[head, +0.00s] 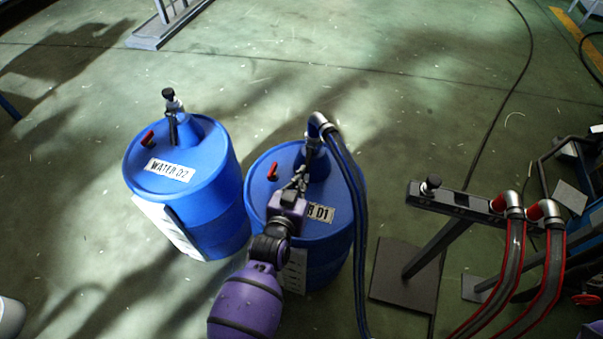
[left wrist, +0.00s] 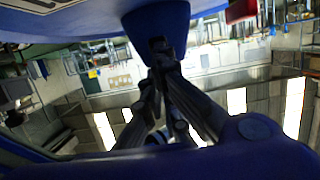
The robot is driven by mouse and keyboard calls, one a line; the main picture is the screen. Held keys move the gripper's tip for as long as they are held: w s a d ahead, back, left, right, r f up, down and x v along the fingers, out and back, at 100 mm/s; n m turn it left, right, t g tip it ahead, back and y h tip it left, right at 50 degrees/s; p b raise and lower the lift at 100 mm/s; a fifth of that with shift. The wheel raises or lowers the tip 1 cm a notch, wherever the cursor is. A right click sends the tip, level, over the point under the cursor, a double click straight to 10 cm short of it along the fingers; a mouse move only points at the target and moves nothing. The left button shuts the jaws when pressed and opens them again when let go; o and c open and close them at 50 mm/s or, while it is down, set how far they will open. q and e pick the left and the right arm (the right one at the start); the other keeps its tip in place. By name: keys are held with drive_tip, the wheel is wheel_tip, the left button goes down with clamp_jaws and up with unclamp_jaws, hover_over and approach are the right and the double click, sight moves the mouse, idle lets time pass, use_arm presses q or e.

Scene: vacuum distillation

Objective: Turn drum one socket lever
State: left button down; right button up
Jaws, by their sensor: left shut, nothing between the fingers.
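Drum one is the blue drum labelled D1 (head: 343,240), standing upright in the middle of the head view. Its blue socket neck (head: 320,168) carries a metal hose fitting (head: 314,142). My left gripper (head: 302,172) is shut over the drum lid, with its fingertips close against the near side of the neck. The socket lever is hidden or cannot be told apart from the dark fingers there. In the left wrist view the fingers (left wrist: 162,58) come together at the blue neck (left wrist: 158,22); contact is unclear. My right gripper is not in view.
A second blue drum, labelled WATER D2 (head: 190,215), stands to the left. A red plug (head: 272,172) sits on drum one's lid. Dark hoses (head: 350,185) drop on its right side. A stand (head: 455,201) with red-edged hoses is at right.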

use_arm(q)
drive_tip(key=shift+w+d+f, duration=0.1)
drive_tip(key=shift+w+f, duration=0.15)
drive_tip(key=shift+f, duration=0.3)
drive_tip(key=shift+w+d+f, duration=0.1)
drive_tip(key=shift+w+f, duration=0.15)
drive_tip(key=shift+f, duration=0.4)
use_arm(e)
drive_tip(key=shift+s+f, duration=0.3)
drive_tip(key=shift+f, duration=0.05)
use_arm(q)
drive_tip(key=shift+w, duration=0.1)
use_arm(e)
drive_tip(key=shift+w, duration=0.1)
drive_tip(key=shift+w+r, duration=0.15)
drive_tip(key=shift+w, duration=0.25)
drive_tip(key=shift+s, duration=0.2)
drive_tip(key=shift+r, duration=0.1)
